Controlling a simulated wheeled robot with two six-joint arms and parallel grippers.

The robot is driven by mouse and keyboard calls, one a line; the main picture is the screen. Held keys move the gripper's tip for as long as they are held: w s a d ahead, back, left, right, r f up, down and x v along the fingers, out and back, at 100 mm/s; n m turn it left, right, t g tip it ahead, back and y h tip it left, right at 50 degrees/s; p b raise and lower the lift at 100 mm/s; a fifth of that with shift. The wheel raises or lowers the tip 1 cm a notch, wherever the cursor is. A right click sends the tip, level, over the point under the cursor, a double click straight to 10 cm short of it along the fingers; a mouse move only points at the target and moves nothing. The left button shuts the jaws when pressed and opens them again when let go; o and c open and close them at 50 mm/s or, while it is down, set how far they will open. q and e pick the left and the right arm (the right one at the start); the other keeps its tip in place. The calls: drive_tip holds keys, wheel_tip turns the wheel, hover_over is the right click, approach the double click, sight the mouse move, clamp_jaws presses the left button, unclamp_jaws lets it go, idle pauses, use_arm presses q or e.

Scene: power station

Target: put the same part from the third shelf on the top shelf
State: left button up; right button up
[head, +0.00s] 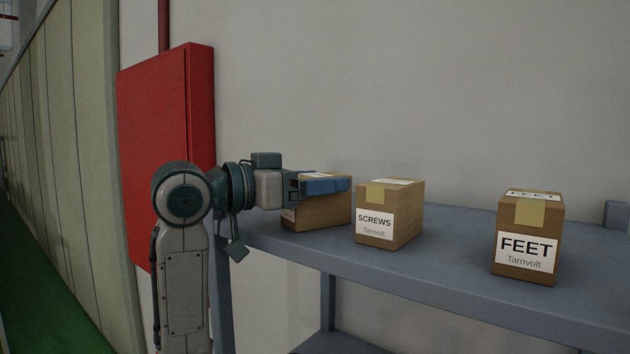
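The top surface of a grey shelf unit (420,272) holds three cardboard boxes in a row. The left box (325,213) is partly hidden behind my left gripper and its label is mostly covered. The middle box (404,222) has a white label reading SCREWS, Tarnvolt. The right box (509,212) is labelled FEET, Tarnvolt. My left gripper (336,186) reaches in from the left, with its blue fingers level with the upper part of the left box. Whether it grips that box cannot be told. My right gripper is out of view.
A red wall cabinet (165,140) hangs behind my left arm. A shelf post stands at the far right edge. A lower shelf shows only partly below. Free shelf room lies between the SCREWS and FEET boxes.

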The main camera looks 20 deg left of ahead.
use_arm(q)
drive_tip(key=shift+r, duration=0.2)
drive_tip(key=shift+s+a+f, duration=0.1)
drive_tip(key=shift+a+f, duration=0.05)
drive_tip(key=b+v, duration=0.7)
drive_tip(key=v, duration=0.4)
drive_tip(key=shift+s+a, duration=0.25)
drive_tip(key=shift+a, duration=0.05)
drive_tip(key=shift+w, duration=0.1)
